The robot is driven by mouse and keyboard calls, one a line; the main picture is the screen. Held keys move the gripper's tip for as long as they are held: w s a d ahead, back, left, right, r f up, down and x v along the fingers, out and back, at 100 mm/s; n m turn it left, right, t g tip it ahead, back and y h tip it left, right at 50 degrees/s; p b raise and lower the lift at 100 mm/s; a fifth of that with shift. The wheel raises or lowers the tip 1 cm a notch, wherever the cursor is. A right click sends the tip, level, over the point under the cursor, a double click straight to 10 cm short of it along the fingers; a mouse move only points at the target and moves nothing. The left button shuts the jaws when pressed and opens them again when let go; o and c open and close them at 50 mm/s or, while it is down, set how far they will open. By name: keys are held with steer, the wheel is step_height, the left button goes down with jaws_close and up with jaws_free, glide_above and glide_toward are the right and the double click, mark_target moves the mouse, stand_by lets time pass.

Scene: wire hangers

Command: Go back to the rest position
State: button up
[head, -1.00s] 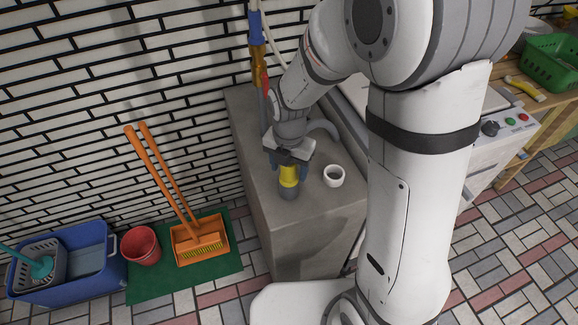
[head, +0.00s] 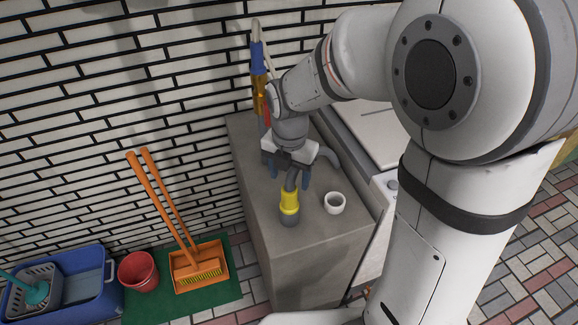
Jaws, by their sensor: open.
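My gripper (head: 291,178) is open above the grey counter (head: 262,200), at the end of my arm. A yellow and dark grey tool (head: 290,203) stands upright on the counter just below and in front of the gripper. Its dark upper end reaches up between or in front of the fingers; I cannot tell whether they touch. The wire hangers are not visible in this view.
A white cup (head: 334,203) stands on the counter right of the tool. A blue and orange hanging fitting (head: 258,75) is by the brick wall. On the floor at left are an orange broom and dustpan (head: 198,265), a red bucket (head: 138,271) and a blue tub (head: 95,285).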

steer(key=shift+s+d+r+m, duration=0.15)
steer(key=shift+d+r+m, duration=0.15)
steer(key=shift+m, duration=0.3)
steer(key=s+d+r+m+t, duration=0.1)
steer(key=s+d+r+m, duration=0.2)
steer(key=m, duration=1.1)
steer(key=s+d+r+m+t, duration=0.1)
steer(key=s+d+r+m, duration=0.2)
steer(key=s+d+m, duration=0.6)
steer(key=m, duration=0.6)
steer(key=shift+r+t, duration=0.3)
steer(key=shift+r, duration=0.05)
steer(key=shift+c, duration=0.5)
